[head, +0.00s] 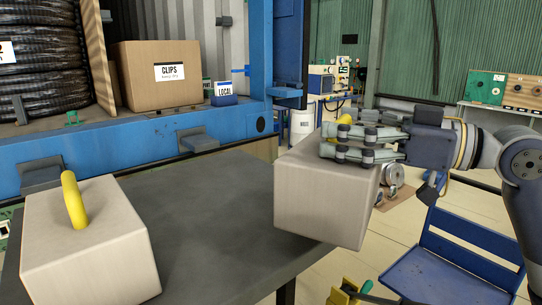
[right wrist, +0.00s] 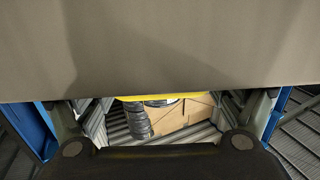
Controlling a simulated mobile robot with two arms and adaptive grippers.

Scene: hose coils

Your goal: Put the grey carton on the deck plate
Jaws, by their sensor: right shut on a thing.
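Two grey cartons with yellow loop handles show in the head view. One grey carton (head: 325,200) hangs from my right gripper (head: 338,145), whose fingers are shut on its handle (head: 345,119). It overlaps the right edge of a dark grey flat top (head: 215,215); its height above that top is hard to tell. The other grey carton (head: 90,245) stands upright at the near left of the dark top. In the right wrist view the held carton (right wrist: 160,45) fills the upper part, with a strip of yellow handle (right wrist: 160,98) below. My left gripper is out of view.
A blue-framed container (head: 140,150) behind holds black hose coils (head: 45,60), a brown CLIPS box (head: 158,75) and a small blue LOCAL bin (head: 223,93). A blue chair (head: 445,265) stands at the lower right. The middle of the dark top is clear.

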